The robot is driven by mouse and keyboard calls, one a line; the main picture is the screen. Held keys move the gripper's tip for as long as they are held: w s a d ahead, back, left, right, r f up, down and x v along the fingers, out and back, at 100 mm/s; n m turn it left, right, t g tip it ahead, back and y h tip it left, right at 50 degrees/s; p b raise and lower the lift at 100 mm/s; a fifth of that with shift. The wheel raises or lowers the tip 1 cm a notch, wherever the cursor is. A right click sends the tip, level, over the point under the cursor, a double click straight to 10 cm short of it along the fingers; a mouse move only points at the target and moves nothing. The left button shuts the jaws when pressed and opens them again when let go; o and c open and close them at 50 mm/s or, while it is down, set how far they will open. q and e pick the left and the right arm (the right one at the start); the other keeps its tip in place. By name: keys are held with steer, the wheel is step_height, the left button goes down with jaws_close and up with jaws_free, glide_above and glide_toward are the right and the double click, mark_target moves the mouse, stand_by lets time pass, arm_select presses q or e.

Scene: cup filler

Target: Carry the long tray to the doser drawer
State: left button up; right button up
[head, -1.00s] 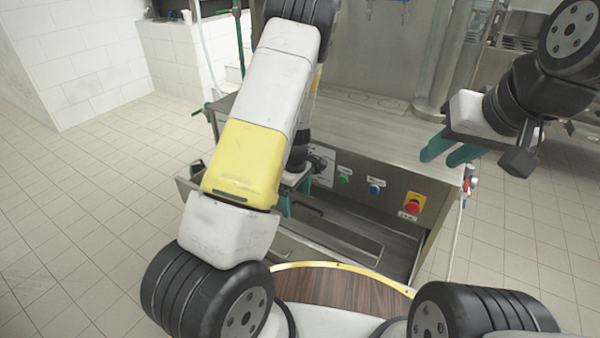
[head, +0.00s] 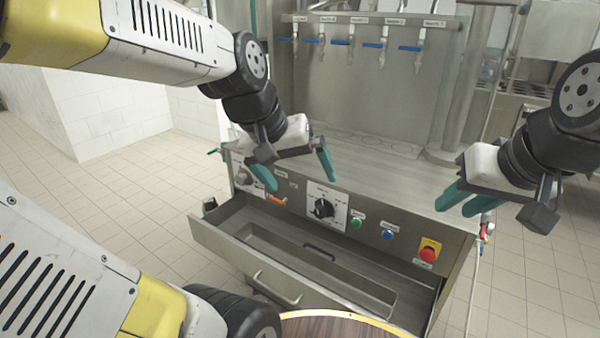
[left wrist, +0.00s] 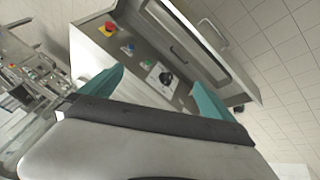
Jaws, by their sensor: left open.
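The doser's drawer (head: 225,240) is pulled open under the front panel and also shows in the left wrist view (left wrist: 235,75). Inside it is a long metal rectangular insert with a raised rim (head: 375,302); I cannot tell whether this is the long tray or part of the drawer. My left gripper (head: 302,182) is open and empty, its teal fingers in front of the control panel and above the drawer. It also shows in the left wrist view (left wrist: 157,95). My right gripper (head: 455,209) is open and empty, right of the panel, above the red button.
The panel carries a black dial (head: 323,208), a green button (head: 355,223), a blue button (head: 388,235) and a red emergency button (head: 429,251). Several blue-handled taps (head: 380,48) hang above the steel counter (head: 385,170). Tiled floor (head: 150,160) is clear on the left.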

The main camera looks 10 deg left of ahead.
arm_select(q)
steer(key=s, duration=0.1)
steer(key=s+r+m, duration=0.1)
steer(key=s, duration=0.1)
steer(key=s+a+m+t, duration=0.1)
steer(key=shift+s+r+y, duration=0.3)
steer(key=shift+s+r, duration=0.05)
steer(key=shift+s, duration=0.05)
stand_by(0.9)
